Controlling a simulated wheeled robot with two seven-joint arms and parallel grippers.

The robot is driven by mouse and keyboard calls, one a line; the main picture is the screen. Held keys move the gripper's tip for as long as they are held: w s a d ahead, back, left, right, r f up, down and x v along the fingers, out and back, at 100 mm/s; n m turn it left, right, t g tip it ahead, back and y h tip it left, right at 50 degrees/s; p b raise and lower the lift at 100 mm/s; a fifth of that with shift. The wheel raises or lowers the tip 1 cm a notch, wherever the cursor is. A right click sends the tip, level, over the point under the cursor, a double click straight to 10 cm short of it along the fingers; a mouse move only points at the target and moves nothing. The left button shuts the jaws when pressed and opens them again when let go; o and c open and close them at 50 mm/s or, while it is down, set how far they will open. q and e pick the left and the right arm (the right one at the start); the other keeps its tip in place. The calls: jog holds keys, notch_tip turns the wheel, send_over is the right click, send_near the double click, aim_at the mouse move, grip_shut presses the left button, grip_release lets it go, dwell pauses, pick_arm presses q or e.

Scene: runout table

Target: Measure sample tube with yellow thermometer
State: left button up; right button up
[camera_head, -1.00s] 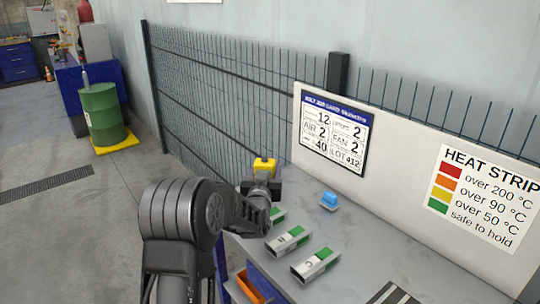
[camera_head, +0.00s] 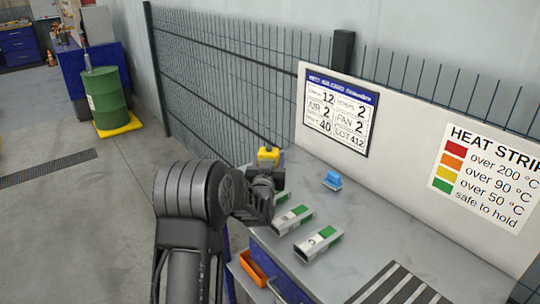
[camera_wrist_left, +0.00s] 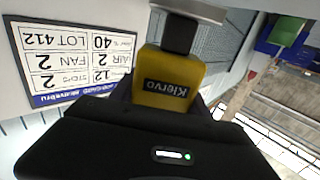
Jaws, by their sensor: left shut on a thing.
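The yellow thermometer (camera_head: 268,156) is held upright at the table's far left end. Its yellow body, marked Klervo, fills the middle of the left wrist view (camera_wrist_left: 165,85). My left gripper (camera_head: 265,174) is shut on it. Short square metal sample tubes with green and white bands lie on the table: one lettered C (camera_head: 318,242), one behind it (camera_head: 292,219), and a third (camera_head: 279,200) partly hidden by my left gripper. The held thermometer is behind these tubes in the picture. My right gripper is not in view.
A small blue object (camera_head: 332,179) sits on the grey table (camera_head: 380,225) right of the tubes. A white board with signs (camera_head: 420,150) and a mesh fence (camera_head: 230,90) stand behind. An orange bin (camera_head: 253,268) is below the front edge. A striped patch (camera_head: 395,285) lies nearer.

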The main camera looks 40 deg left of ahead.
aim_at(270, 148)
pick_arm(q)
jog(key=shift+f, duration=0.85)
jog(key=shift+s+d+f+b, duration=0.1)
jog(key=shift+f+b, duration=0.8)
jog(key=shift+b, duration=0.45)
dwell(2.3)
jog(key=shift+r, duration=0.1)
notch_tip(270, 148, up, 8)
jog(key=p, duration=0.2)
jog(key=shift+f+p, duration=0.25)
jog(key=shift+p, duration=0.15)
dwell(0.5)
jog(key=shift+f, duration=0.1)
